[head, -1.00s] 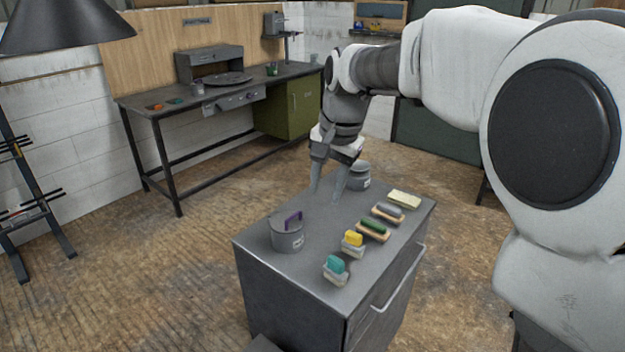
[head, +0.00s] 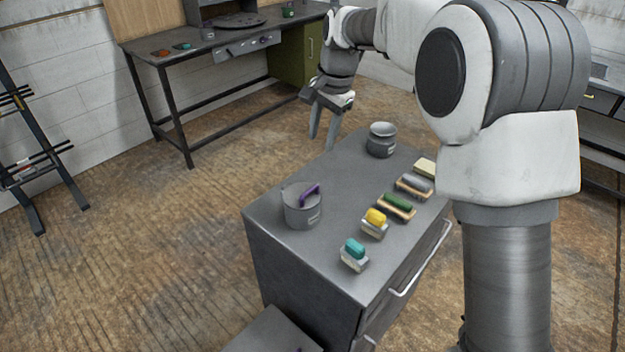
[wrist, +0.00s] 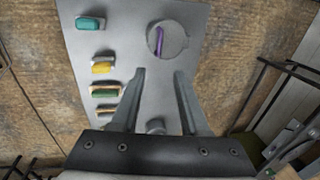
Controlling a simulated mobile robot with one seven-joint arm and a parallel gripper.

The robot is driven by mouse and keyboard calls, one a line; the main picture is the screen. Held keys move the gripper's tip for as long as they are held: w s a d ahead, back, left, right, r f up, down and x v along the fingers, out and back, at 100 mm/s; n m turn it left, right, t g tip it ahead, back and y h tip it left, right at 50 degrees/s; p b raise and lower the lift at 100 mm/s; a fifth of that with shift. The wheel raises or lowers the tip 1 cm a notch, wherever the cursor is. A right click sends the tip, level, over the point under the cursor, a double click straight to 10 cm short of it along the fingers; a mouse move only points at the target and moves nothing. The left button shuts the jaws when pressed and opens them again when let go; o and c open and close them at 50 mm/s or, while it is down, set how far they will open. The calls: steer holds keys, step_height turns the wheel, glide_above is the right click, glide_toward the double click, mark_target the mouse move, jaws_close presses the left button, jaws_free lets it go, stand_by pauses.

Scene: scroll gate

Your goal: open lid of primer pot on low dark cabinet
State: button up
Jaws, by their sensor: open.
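The low dark cabinet (head: 340,215) stands in front of me. On its top at the left is a grey pot (head: 302,212) with a white label and a purple handle (head: 310,189) across its lid; the lid looks seated. A second grey pot (head: 381,140) with a label stands at the far end. I cannot read which is the primer pot. The purple-handled pot also shows in the wrist view (wrist: 178,43), ahead of the fingertips. My gripper (head: 323,137) is open and empty, pointing down above the cabinet's far left edge, apart from both pots.
Several brushes or blocks line the cabinet's right side, among them a teal one (head: 354,252), a yellow one (head: 375,222) and a green one (head: 397,205). A bar handle (head: 420,259) runs along the cabinet's front. A workbench (head: 220,48) stands behind. The cabinet top's middle is clear.

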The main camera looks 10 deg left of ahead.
mark_target(310, 189)
steer(key=a+f, duration=0.1)
steer(key=f, duration=0.4)
steer(key=w+a+f, duration=0.1)
steer(key=f, duration=1)
steer(key=shift+w+a, duration=0.25)
steer(key=shift+a, duration=0.15)
steer(key=shift+c, duration=0.3)
jaws_close()
